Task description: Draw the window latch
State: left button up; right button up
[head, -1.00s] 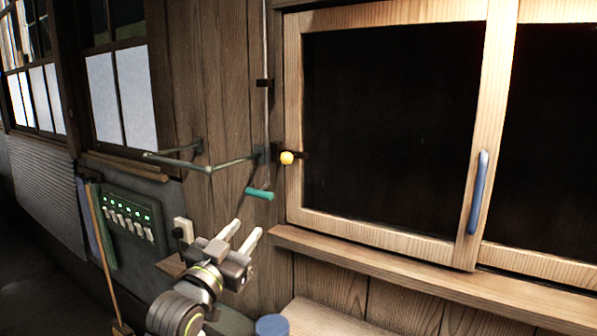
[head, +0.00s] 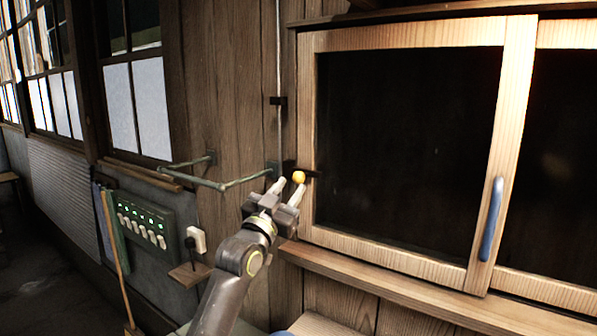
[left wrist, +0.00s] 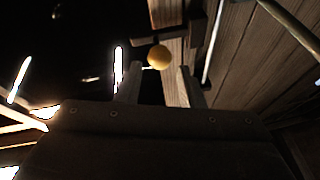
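The window latch is a dark bar with a yellow knob (head: 298,177) at the left edge of the wooden window frame (head: 307,120). My left gripper (head: 290,185) is open, with its fingers pointing up at the knob. In the left wrist view, the knob (left wrist: 158,57) appears between the two fingertips (left wrist: 159,75), slightly beyond them, with a gap on each side. Whether the fingers reach around it in depth is hard to tell. My right gripper is not in view.
A green rail (head: 225,184) sticks out from the wall left of the latch. A thin vertical rod (head: 279,60) runs down the wall above. The window has a blue handle (head: 491,218) at right. A switch panel (head: 144,219) and wooden sill (head: 430,292) lie lower.

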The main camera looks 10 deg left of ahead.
aim_at(296, 181)
pick_arm(q)
jog(key=shift+p+x, duration=0.6)
jog(key=shift+x, duration=2.05)
grip_shut()
